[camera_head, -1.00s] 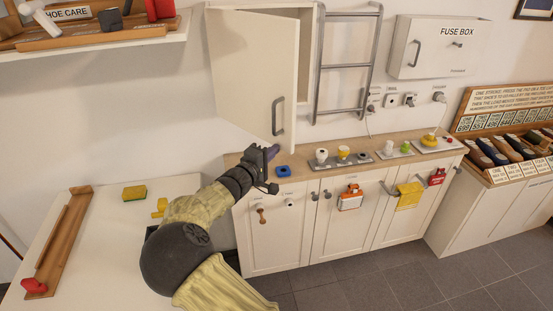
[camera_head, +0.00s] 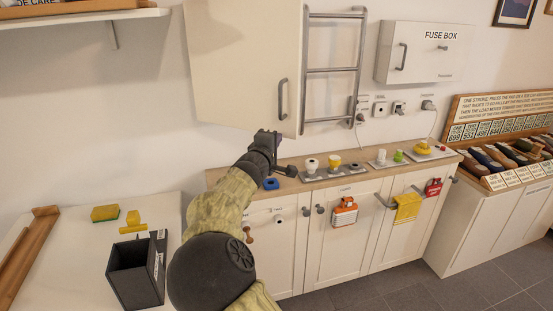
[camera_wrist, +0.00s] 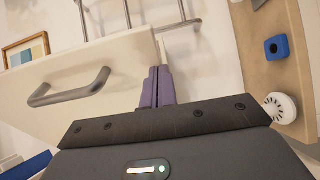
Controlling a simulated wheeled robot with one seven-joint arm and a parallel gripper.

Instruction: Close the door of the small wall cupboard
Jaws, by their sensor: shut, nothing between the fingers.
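The small wall cupboard's cream door (camera_head: 235,70) fills the upper middle of the head view, with a grey bar handle (camera_head: 282,98) near its right edge. The door shows again in the wrist view (camera_wrist: 110,75), its handle (camera_wrist: 70,90) left of my fingers. My gripper (camera_head: 268,142) is at the door's lower right corner in the head view. In the wrist view, its purple fingers (camera_wrist: 160,78) are together and empty, close beside the door's edge. I cannot tell whether they touch it. The cupboard's inside is hidden, and the gap behind the door cannot be judged.
A metal rail rack (camera_head: 332,68) is on the wall just right of the door. A fuse box (camera_head: 425,52) hangs further right. The counter below holds a blue block (camera_head: 270,184) and several knobs and switches. A black box (camera_head: 135,273) stands on the left table.

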